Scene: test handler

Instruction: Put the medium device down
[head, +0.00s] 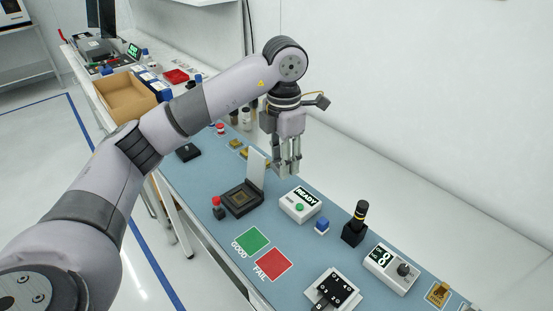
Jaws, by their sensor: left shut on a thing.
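My left gripper (288,170) hangs pointing down above the blue mat (196,238), just right of the raised lid of the black test socket (238,201). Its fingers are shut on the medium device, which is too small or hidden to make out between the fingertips. The socket is open, its pale lid (256,170) standing upright, with a gold-toned middle. A green GOOD pad (252,240) and a red FAIL pad (272,264) lie in front of the socket. My right gripper is out of view.
A white READY box (299,205), a small blue block (322,226), a black post (355,226) and a white display box (390,268) stand to the right. A red-topped button (217,205) is left of the socket. Small gold pieces (236,143) lie behind. A cardboard box (124,101) is at the far left.

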